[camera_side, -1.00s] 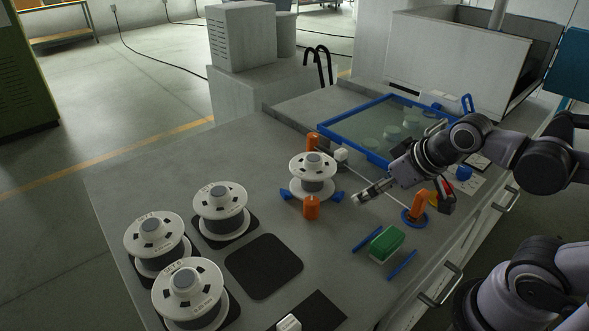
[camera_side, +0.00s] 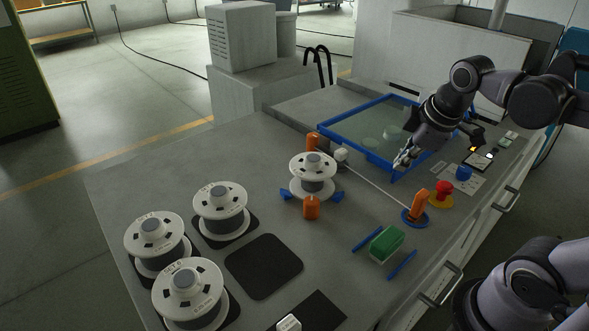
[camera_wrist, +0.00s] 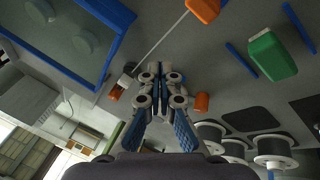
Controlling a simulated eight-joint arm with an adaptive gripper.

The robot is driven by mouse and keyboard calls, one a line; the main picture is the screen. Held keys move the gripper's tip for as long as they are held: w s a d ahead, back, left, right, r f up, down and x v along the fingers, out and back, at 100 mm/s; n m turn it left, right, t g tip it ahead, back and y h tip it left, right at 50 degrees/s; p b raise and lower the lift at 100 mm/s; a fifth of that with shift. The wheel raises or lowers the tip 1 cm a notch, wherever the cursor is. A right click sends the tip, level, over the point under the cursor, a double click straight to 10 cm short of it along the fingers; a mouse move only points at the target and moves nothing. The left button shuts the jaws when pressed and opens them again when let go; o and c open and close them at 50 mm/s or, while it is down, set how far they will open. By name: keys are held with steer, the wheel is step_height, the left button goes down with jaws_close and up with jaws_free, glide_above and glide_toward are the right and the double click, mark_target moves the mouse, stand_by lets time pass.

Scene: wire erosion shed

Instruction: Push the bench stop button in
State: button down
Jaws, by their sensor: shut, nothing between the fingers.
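The bench stop button (camera_side: 443,188) is a red mushroom head on a yellow base, on the right part of the grey bench in the side view. It stands clear in that view, and I cannot tell how far in it sits. It is not seen in the wrist view. My gripper (camera_side: 402,163) is above the bench beside the blue-framed tank, up and left of the button and apart from it. Its fingers are together and empty; they also show in the wrist view (camera_wrist: 158,72).
An orange post (camera_side: 418,203) stands just left of the button, with a thin wire running to the spool stand (camera_side: 312,175). A blue knob (camera_side: 463,173) is right of the button. A green block (camera_side: 387,243) lies nearer. The blue-framed tank (camera_side: 345,127) is behind.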

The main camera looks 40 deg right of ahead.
mark_target(445, 185)
steer(key=s+d+r+n+g, duration=0.4)
steer(key=s+d+r+n, duration=0.2)
steer(key=n, duration=0.5)
steer(key=shift+d+r+g, duration=0.3)
steer(key=shift+d+r, duration=0.9)
steer(key=shift+d, duration=0.15)
steer(key=shift+s, duration=0.1)
steer(key=f, duration=0.4)
steer(key=d+f, duration=0.1)
steer(key=f, duration=0.8)
steer(key=shift+s+d+f, duration=0.15)
steer(key=shift+d+f, duration=0.1)
steer(key=shift+d, duration=0.1)
steer(key=shift+f, duration=0.2)
steer(key=shift+f, duration=0.1)
